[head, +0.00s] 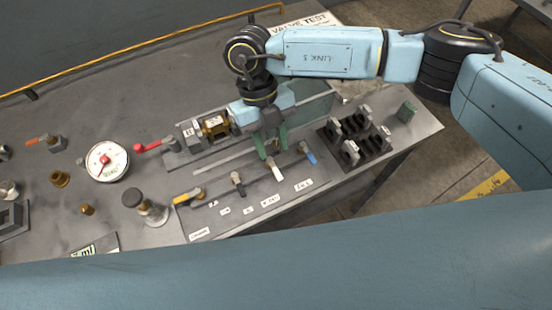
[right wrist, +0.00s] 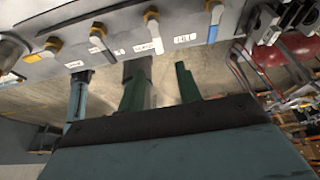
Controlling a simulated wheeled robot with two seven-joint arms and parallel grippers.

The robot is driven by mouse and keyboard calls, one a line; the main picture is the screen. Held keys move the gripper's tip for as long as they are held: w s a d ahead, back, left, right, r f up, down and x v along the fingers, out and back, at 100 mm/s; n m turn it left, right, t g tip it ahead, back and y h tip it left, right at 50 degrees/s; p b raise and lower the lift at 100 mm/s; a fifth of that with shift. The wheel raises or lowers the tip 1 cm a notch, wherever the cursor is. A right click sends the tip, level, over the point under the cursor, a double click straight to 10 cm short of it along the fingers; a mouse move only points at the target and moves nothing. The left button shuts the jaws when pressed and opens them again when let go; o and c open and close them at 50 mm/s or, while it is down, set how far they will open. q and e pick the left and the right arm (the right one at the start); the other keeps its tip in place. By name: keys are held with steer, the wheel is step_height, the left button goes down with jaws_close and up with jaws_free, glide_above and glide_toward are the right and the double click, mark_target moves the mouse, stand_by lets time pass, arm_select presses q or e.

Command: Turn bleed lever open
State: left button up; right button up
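A valve panel (head: 222,208) on the bench carries a row of levers: yellow (head: 187,195), black (head: 238,181), white (head: 276,171) and blue (head: 309,154). The small labels below them are too blurred to tell which is the bleed lever. My right gripper (head: 273,144) points down over the panel, just above the white lever. Its green fingers are apart. Contact cannot be told. My left gripper is out of view.
A round gauge (head: 107,161), a red-handled valve (head: 150,146) and a black-knobbed fitting (head: 148,206) stand left of the levers. The back left of the bench is clear.

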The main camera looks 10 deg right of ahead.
steer(key=v, duration=0.6)
steer(key=shift+w, duration=0.1)
